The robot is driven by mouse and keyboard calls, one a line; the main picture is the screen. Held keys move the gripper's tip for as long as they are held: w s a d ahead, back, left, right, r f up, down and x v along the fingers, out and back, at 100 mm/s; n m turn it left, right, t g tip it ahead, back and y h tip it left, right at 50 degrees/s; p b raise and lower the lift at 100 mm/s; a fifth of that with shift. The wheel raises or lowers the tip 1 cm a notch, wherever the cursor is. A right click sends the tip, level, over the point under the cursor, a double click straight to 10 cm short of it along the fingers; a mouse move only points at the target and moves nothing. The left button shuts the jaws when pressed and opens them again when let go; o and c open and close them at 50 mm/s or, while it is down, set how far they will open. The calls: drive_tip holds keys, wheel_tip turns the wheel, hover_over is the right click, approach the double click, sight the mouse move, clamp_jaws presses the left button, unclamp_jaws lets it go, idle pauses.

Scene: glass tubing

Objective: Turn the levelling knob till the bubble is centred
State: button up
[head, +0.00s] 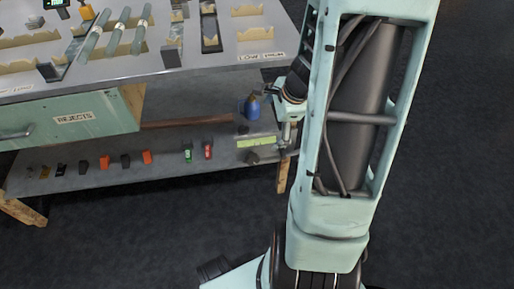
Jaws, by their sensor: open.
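A yellow-green strip (256,142), which looks like the level's vial, sits at the right end of the lower shelf. Its bubble is too small to make out. A dark round piece (251,158), apparently the levelling knob, is just in front of the strip. My gripper (286,136) is small in the head view, right of the strip and close to the shelf's right end. It is open, and no object shows between its fingers. My arm hides part of the area on the right. I cannot tell whether the gripper touches anything.
A blue bottle (252,108) stands behind the strip. Several small coloured items, including a green one (188,153) and a red one (208,150), line the lower shelf (165,168). The bench top (215,72) overhangs it, with a drawer (70,120) labelled REJECTS. The wooden leg (283,176) is near my gripper.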

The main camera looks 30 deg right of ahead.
drive_tip(key=shift+w+f, duration=0.15)
drive_tip(key=shift+f, duration=0.2)
drive_tip(key=shift+r, duration=0.1)
idle(0.4)
drive_tip(key=a+p+v, duration=0.1)
drive_tip(key=p+v, duration=0.6)
drive_tip(key=v, duration=0.2)
drive_tip(key=shift+s+d+r, duration=0.2)
drive_tip(key=shift+d+r, duration=0.15)
drive_tip(key=shift+d, duration=0.1)
drive_tip(key=shift+r, duration=0.1)
